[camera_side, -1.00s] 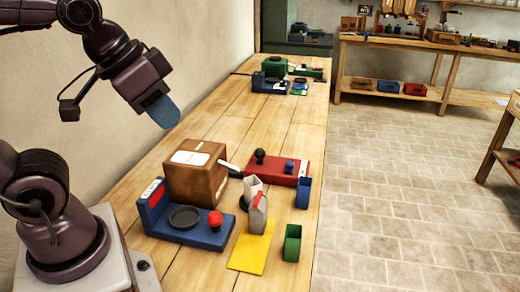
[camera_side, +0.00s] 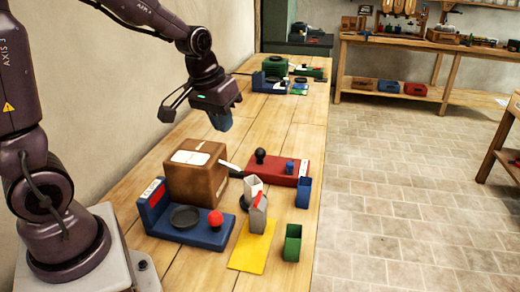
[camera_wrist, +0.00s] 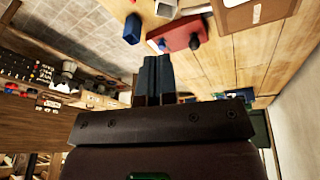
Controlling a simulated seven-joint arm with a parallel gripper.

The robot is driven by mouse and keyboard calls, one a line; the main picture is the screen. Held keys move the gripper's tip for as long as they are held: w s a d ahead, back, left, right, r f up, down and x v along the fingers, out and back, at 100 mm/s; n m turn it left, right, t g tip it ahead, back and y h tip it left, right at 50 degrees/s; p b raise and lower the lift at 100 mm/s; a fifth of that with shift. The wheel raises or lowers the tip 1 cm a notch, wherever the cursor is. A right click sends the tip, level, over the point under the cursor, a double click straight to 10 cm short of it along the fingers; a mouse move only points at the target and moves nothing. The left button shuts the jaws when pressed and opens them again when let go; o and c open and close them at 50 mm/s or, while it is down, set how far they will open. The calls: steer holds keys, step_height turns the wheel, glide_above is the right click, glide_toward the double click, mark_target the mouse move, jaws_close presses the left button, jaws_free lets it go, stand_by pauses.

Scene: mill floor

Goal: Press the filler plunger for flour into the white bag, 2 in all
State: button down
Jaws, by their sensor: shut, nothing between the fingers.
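My gripper (camera_side: 221,121) is shut and empty, raised above the bench behind the brown box; its blue fingers show together in the wrist view (camera_wrist: 158,80). A white open-topped bag (camera_side: 253,187) stands right of the box; it also shows at the wrist view's top edge (camera_wrist: 165,9). A pale grey container with a red stripe (camera_side: 258,213) stands in front of it. A red base (camera_side: 279,171) carries a black knob (camera_side: 260,155) and a small blue piece (camera_side: 290,166). A blue base (camera_side: 187,231) carries a red ball knob (camera_side: 215,218) and a black pan. I cannot tell which knob is the flour plunger.
Bare bench lies behind the red base.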

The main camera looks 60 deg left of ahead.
steer(key=w+a+f+n+t+y, duration=0.2)
steer(key=w+a+f+n, duration=0.4)
steer(key=w+a+f, duration=0.5)
step_height(320, 180, up, 4)
steer(key=n+t+y, duration=0.2)
steer(key=n+t, duration=0.1)
glide_above(258, 149)
steer(key=shift+f, duration=0.1)
steer(key=shift+f, duration=4.4)
steer(key=shift+f, duration=0.15)
steer(key=shift+f, duration=0.25)
